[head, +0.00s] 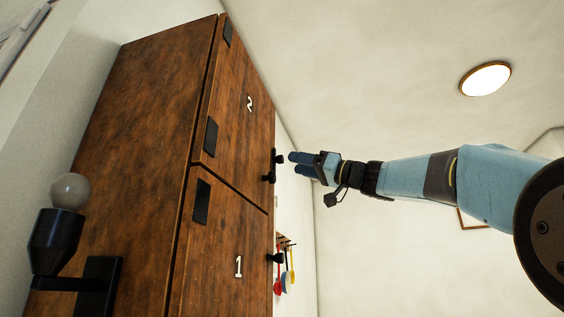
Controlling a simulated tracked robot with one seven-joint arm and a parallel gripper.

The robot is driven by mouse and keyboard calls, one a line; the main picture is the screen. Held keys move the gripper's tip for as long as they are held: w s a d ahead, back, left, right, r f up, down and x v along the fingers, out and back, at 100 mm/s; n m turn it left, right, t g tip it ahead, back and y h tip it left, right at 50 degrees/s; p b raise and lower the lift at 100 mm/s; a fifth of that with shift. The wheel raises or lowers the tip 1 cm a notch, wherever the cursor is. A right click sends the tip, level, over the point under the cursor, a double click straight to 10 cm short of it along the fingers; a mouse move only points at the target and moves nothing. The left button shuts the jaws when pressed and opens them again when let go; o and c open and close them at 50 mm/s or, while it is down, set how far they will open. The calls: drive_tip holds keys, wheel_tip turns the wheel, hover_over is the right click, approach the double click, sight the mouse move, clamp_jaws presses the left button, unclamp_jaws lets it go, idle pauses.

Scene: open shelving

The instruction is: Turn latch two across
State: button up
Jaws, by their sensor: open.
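A wooden cabinet (130,130) fills the left of the head view, which is strongly tilted. Its upper door (235,105) bears a white number 2 (250,103), and its lower door (222,245) bears a number 1 (239,266). Both doors look closed. Contact cannot be made out.
Another black knob (276,257) sits on door 1's edge. Colored utensils (285,280) hang behind it. A black wall lamp (58,240) with a round bulb stands at lower left. The space right of the cabinet, around my arm, looks clear.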

sight(283, 160)
drive_tip(key=shift+x, duration=2.25)
drive_tip(key=shift+c, duration=0.4)
